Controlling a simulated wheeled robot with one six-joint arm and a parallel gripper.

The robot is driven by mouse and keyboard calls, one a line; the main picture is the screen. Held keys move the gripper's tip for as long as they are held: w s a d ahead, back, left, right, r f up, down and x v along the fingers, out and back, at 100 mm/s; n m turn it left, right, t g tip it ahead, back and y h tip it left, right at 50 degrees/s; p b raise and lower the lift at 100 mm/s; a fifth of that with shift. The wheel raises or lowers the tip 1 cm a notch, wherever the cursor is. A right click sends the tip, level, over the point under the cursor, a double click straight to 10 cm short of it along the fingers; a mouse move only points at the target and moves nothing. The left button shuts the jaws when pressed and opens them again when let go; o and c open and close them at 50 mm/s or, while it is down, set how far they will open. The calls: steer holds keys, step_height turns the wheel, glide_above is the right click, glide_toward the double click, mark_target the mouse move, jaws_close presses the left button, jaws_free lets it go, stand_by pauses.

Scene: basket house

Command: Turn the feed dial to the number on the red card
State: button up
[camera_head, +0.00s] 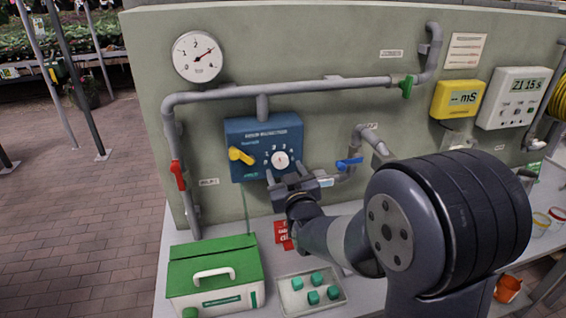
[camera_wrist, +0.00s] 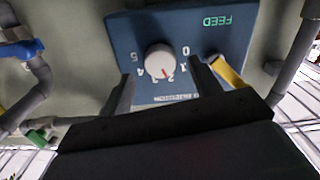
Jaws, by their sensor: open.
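The feed dial is a white round knob (camera_head: 281,160) on a blue box (camera_head: 262,135) fixed to the grey-green wall. In the wrist view the knob (camera_wrist: 160,58) appears upside down, with numbers 0 to 5 around it. Its red mark points at or close to 2. My gripper (camera_head: 288,178) is open in front of the box, just below the knob. In the wrist view its fingers (camera_wrist: 163,88) are spread to either side of the knob, apart from it. The red card (camera_head: 282,233) lies on the bench below, partly behind my arm; its number is not legible.
A yellow lever (camera_head: 240,156) sits left of the knob on the box. Grey pipes (camera_head: 280,91) with red, green and blue valve handles surround it. A green-lidded box (camera_head: 215,265) and a tray (camera_head: 338,303) of green cubes stand on the bench.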

mark_target(280, 161)
steer(key=shift+p+x, duration=0.35)
steer(key=shift+x, duration=1.1)
steer(key=shift+c, duration=0.3)
steer(key=c, duration=0.9)
